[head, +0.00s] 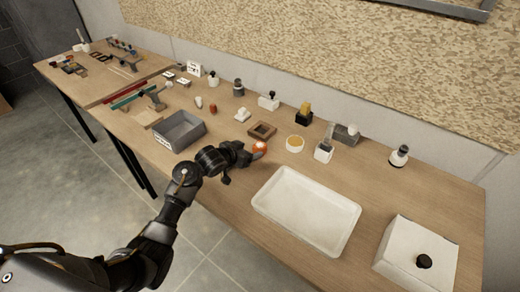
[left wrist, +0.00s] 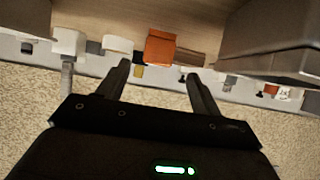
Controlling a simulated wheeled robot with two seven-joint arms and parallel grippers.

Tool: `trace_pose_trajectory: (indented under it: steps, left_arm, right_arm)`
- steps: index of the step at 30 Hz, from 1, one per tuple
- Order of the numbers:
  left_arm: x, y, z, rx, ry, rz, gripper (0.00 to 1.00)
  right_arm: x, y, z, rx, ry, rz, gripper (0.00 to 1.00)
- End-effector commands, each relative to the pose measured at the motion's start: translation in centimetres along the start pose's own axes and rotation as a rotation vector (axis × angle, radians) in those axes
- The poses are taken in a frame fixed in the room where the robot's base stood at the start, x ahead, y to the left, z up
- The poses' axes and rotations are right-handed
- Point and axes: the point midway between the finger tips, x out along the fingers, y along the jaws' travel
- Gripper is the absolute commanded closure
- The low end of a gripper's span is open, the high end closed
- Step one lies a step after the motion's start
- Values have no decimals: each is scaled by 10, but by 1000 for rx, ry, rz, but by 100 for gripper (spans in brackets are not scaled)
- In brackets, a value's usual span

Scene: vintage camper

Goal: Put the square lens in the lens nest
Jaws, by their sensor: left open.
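My left gripper (head: 250,153) is low over the middle of the workbench, open, with its fingers apart and nothing seen between them; its fingers also show in the left wrist view (left wrist: 156,74). A small orange piece with a pale spot (head: 260,146) shows right at its fingertips; I cannot tell whether they touch. A brown square wooden frame with a recess (head: 262,131), possibly the lens nest, lies just behind. In the left wrist view an orange-brown block (left wrist: 174,50) shows beyond the fingers. I cannot tell for sure which piece is the square lens. My right gripper is not in view.
A grey open box (head: 178,130) stands left of the gripper. A large white tray (head: 306,210) lies to the right, and a white box with a black knob (head: 418,255) stands farther right. A round yellow-topped dish (head: 295,143) and several small stands line the back.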

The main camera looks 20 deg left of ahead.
Motion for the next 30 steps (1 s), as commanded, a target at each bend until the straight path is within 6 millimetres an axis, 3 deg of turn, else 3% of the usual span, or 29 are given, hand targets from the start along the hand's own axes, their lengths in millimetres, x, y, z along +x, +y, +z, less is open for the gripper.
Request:
trace_pose_trajectory:
  steps: [12, 21, 30]
  left_arm:
    - [47, 4, -4, -1, -1, 2, 35]
    - [52, 4, -3, 1, 0, 1, 35]
    - [51, 4, -3, 1, 0, 1, 71]
  right_arm:
    - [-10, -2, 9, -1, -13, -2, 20]
    - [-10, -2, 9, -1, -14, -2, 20]
    - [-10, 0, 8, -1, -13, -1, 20]
